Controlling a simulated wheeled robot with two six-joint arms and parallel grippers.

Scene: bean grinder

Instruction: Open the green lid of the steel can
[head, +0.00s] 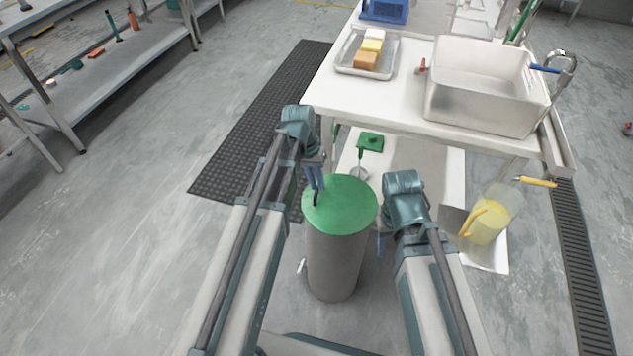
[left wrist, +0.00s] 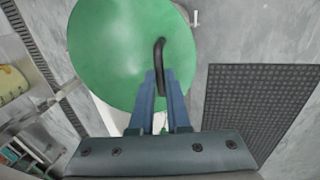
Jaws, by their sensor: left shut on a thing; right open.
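The steel can (head: 336,262) stands upright on the floor between my two arms. Its round green lid (head: 345,207) lies flat across the top and covers the can's mouth. My left gripper (head: 317,194) is over the lid's left part, shut on the lid's black handle (head: 316,199). In the left wrist view the black handle (left wrist: 159,55) rises from between the blue fingers of the gripper (left wrist: 160,88), with the green lid (left wrist: 110,45) behind it. My right gripper (head: 381,243) is open, to the right of the can and partly hidden by its own wrist.
A white table (head: 385,97) behind the can holds a metal basin (head: 478,110) and a tray with several blocks (head: 343,66). A yellow pitcher (head: 488,225) stands on the lower shelf at the right. A dark mat (head: 235,160) lies on the open floor at left.

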